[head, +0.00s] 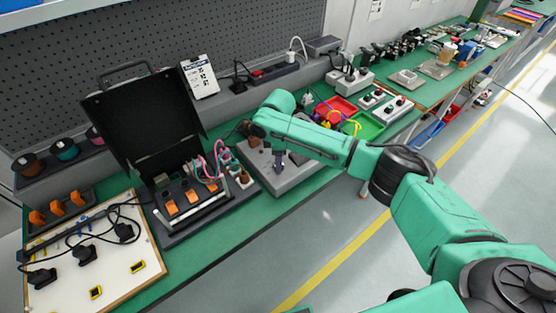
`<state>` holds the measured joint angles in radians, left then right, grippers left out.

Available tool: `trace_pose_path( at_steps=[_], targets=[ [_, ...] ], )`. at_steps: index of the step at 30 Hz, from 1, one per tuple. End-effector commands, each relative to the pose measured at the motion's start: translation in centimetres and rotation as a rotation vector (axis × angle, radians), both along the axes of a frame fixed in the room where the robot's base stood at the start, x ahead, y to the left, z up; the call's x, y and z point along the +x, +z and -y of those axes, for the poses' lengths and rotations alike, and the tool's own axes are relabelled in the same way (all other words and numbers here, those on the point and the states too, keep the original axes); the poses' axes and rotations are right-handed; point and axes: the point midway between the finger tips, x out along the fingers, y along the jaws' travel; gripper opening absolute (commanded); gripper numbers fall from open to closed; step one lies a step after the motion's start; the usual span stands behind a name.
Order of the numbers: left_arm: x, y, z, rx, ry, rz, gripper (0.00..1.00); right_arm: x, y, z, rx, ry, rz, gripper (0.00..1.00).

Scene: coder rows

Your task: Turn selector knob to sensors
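A low grey box (284,183) stands on the green bench near the picture's middle. Small dark and brown knob-like parts and a blue-grey upright piece (280,161) sit on its top. I cannot tell which of them is the selector knob, and no "sensors" label is readable. My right arm reaches in from the right over the box. My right gripper (247,129) is a small dark shape at the arm's far end, above the box's back left part. Its fingers are too small and partly hidden to tell open from shut. My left gripper is not in view.
Left of the box is an open black case (147,122) with orange switches and pink wires. A white board (90,255) with black plugs lies further left. Red (337,108) and green (362,126) bins stand to the right. Open floor lies in front of the bench.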

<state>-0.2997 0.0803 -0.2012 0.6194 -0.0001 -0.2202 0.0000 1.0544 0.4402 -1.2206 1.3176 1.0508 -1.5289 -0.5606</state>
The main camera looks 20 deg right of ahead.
Motion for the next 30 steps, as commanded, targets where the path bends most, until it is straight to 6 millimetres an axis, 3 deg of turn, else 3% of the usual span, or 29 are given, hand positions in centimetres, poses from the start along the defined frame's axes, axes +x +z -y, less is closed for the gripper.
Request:
trace_pose_path(
  at_steps=[1, 3, 17, 30],
  targets=[
    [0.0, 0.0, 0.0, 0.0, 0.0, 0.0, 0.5, 0.0, 0.0, 0.0, 0.0, 0.0, 0.0, 0.25],
    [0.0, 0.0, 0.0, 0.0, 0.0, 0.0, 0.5, 0.0, 0.0, 0.0, 0.0, 0.0, 0.0, 0.0],
    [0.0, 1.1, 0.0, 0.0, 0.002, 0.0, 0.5, 0.0, 0.3, -0.1, 0.002, -0.072, -0.001, 0.0],
    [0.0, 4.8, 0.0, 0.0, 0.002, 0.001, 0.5, 0.0, 0.5, -0.2, 0.001, -0.416, -0.003, 0.0]
  ],
)
